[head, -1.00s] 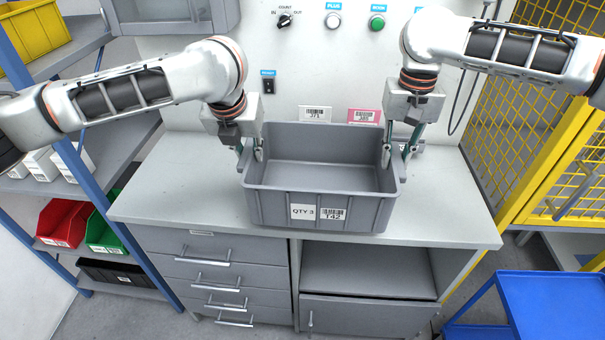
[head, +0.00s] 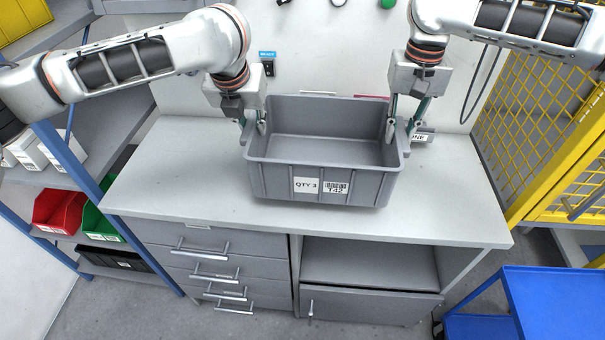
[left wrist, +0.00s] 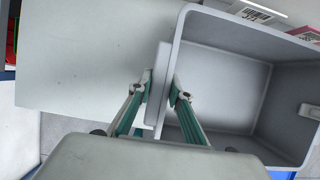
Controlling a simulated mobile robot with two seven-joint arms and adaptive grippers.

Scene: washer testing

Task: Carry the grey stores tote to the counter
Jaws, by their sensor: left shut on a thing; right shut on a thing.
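The grey stores tote (head: 322,185) is an open, empty bin with "QTY 3" and "T42" labels on its front. It is upright over the counter (head: 190,190), and I cannot tell whether its base touches the top. My left gripper (head: 252,126) is shut on the tote's left end wall, and my right gripper (head: 401,129) is shut on its right end wall. In the left wrist view my left gripper (left wrist: 165,92) has its fingers on either side of the tote's rim (left wrist: 173,60). The tote hides the counter behind it.
Label cards stand at the back of the counter, mostly hidden by the tote. A blue cart (head: 550,290) is at lower right, a yellow mesh guard (head: 545,130) at right. A shelf holds red (head: 60,210) and green bins at left.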

